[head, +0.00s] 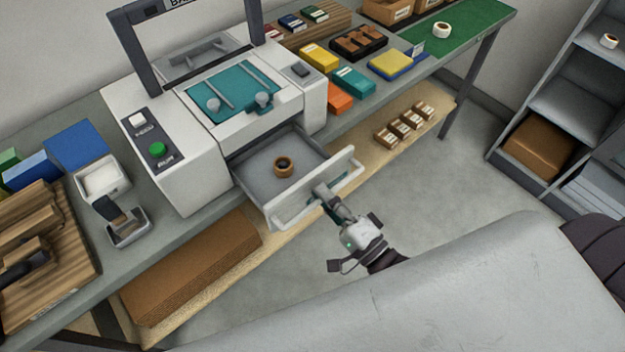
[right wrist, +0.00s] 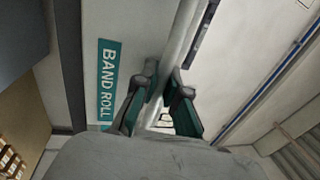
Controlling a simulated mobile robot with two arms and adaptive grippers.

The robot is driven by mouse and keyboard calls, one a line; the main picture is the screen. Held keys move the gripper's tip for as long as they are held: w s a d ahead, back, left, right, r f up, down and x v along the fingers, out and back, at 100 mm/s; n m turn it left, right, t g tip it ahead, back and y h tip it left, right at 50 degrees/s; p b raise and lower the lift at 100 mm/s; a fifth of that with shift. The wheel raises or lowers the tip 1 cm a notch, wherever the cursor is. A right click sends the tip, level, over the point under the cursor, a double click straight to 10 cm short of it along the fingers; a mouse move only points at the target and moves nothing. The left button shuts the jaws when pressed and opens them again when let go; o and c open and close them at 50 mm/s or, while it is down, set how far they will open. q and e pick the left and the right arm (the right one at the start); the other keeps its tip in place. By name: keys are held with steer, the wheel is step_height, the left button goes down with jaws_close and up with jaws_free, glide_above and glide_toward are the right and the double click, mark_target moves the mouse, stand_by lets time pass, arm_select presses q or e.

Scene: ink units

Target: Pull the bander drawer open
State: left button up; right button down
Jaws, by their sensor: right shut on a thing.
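The bander (head: 160,130) is a white machine with a teal bed, standing on the grey bench. Its drawer (head: 262,163) is pulled out of the front, and a brown roll (head: 283,166) lies inside. My right gripper (head: 326,196) is at the drawer front, shut on the drawer handle (head: 349,180). In the right wrist view the two teal-padded fingers (right wrist: 160,105) close around the white handle bar (right wrist: 178,50), beside a teal label reading BAND ROLL (right wrist: 107,82). My left gripper is not in view.
A long brown box (head: 190,265) lies on the lower shelf below the drawer. Small cartons (head: 405,124) stand further right on that shelf. Coloured boxes (head: 345,80) and a green mat (head: 465,28) lie on the bench. Grey floor is free right of the drawer.

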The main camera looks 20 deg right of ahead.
steer(key=shift+r+v, duration=0.2)
steer(key=shift+v, duration=0.95)
steer(key=c, duration=1.2)
jaws_free()
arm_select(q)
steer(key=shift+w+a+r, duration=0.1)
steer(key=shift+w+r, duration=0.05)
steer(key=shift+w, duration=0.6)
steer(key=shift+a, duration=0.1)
arm_select(e)
steer(key=shift+s, duration=0.1)
steer(key=v, duration=1.2)
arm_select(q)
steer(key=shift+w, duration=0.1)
